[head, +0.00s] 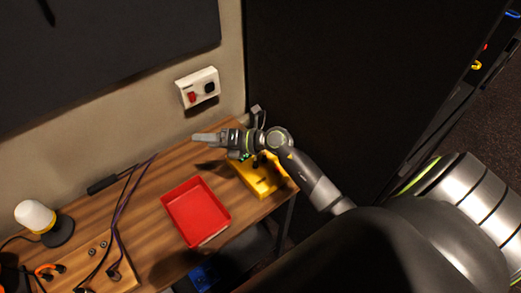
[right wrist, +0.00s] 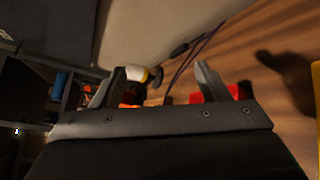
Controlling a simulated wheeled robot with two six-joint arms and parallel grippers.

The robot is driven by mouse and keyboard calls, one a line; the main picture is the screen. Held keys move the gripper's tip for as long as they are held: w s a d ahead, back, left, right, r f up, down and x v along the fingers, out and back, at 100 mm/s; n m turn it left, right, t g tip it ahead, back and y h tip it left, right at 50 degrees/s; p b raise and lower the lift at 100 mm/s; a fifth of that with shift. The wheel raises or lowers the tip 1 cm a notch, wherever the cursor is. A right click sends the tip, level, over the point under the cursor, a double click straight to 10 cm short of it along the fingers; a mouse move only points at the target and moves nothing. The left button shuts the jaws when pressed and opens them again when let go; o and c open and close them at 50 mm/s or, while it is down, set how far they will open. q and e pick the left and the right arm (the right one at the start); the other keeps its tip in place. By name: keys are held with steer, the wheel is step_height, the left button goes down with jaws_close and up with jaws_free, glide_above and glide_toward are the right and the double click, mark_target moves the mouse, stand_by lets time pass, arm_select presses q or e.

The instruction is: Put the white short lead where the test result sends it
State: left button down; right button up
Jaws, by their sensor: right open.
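My right gripper (head: 207,137) hangs above the back of the wooden desk, up and left of the yellow tray. In the right wrist view its two fingers (right wrist: 158,84) stand well apart with nothing between them. The red tray (head: 183,215) lies on the desk, below the gripper in the picture, and looks empty. The yellow tray (head: 270,190) is at the right end, partly covered by my right arm; I cannot tell what is in it. I cannot make out a white short lead in either view. My left gripper is not in view.
A white box with a red part (head: 193,98) is on the wall. Dark and purple cables (head: 121,205) run to a wooden board (head: 112,285) at the front left. A lamp with a white top (head: 35,216) stands at the left. Bare desk lies between cables and red tray.

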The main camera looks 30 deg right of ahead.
step_height(320, 180, down, 4)
steer(key=d+n+g+h, duration=0.2)
steer(key=n+g+h, duration=0.1)
steer(key=g, duration=0.2)
steer(key=n+g+h, duration=0.1)
steer(key=g+h, duration=0.5)
steer(key=h, duration=0.1)
glide_above(260, 163)
steer(key=shift+w+a+f+p, duration=0.15)
steer(key=shift+f+p, duration=0.1)
steer(key=shift+f, duration=0.25)
steer(key=shift+w+a+f+p, duration=0.1)
steer(key=shift+a+f+p, duration=0.1)
steer(key=shift+f, duration=0.25)
steer(key=shift+s+d+r+h, duration=0.15)
steer(key=shift+s+d+h, duration=0.05)
steer(key=shift+d+h, duration=0.2)
step_height(260, 163, down, 9)
steer(key=b, duration=0.7)
